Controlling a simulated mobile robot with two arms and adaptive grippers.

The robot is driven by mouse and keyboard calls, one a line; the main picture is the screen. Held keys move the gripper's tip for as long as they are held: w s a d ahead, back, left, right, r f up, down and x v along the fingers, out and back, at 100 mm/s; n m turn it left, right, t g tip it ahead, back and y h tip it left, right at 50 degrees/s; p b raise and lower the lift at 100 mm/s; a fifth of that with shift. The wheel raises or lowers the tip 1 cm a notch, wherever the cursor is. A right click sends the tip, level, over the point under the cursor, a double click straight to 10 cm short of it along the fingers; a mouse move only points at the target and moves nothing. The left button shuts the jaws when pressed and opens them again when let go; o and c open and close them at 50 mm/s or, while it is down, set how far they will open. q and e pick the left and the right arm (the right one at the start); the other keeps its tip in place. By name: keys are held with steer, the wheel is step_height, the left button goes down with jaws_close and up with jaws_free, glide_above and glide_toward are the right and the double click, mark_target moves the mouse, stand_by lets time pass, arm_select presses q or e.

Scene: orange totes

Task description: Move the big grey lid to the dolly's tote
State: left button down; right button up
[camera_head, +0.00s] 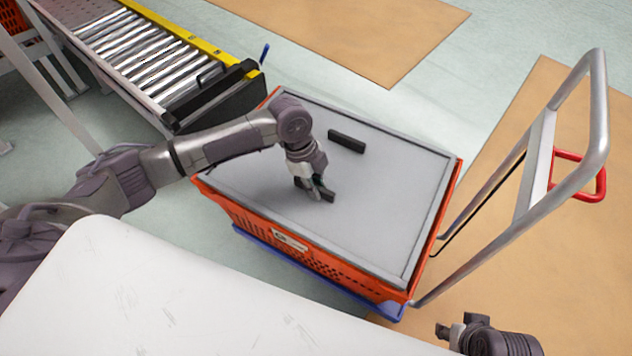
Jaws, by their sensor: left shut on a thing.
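The big grey lid (386,184) lies on top of the orange tote (262,228), inside its rim, and looks flat. Two dark bar-shaped handles sit on the lid; the far one (347,142) is free. My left gripper (318,191) points down over the middle of the lid and is shut on the near handle, which its fingers partly hide. The tote stands on a blue dolly (310,275) with a grey push bar (598,105). My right gripper (450,331) shows at the bottom right, apart from the lid; its finger opening is unclear.
A roller conveyor (150,58) with a yellow side rail stands at the upper left. A white surface (150,300) fills the lower left, in front of the tote. The push bar with its red loop (590,176) rises at the right. Open floor lies behind the tote.

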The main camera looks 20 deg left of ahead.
arm_select(q)
steer(key=shift+f, duration=0.2)
arm_select(e)
steer(key=shift+s+r, duration=0.1)
steer(key=shift+r, duration=0.2)
steer(key=shift+f, duration=0.15)
arm_select(q)
steer(key=shift+f, duration=0.15)
arm_select(e)
steer(key=shift+f, duration=0.4)
arm_select(q)
steer(key=shift+f, duration=0.15)
arm_select(e)
steer(key=shift+f, duration=0.35)
steer(key=shift+w, duration=0.2)
arm_select(q)
steer(key=c, duration=1.1)
jaws_free()
steer(key=shift+f, duration=0.1)
steer(key=shift+o, duration=0.2)
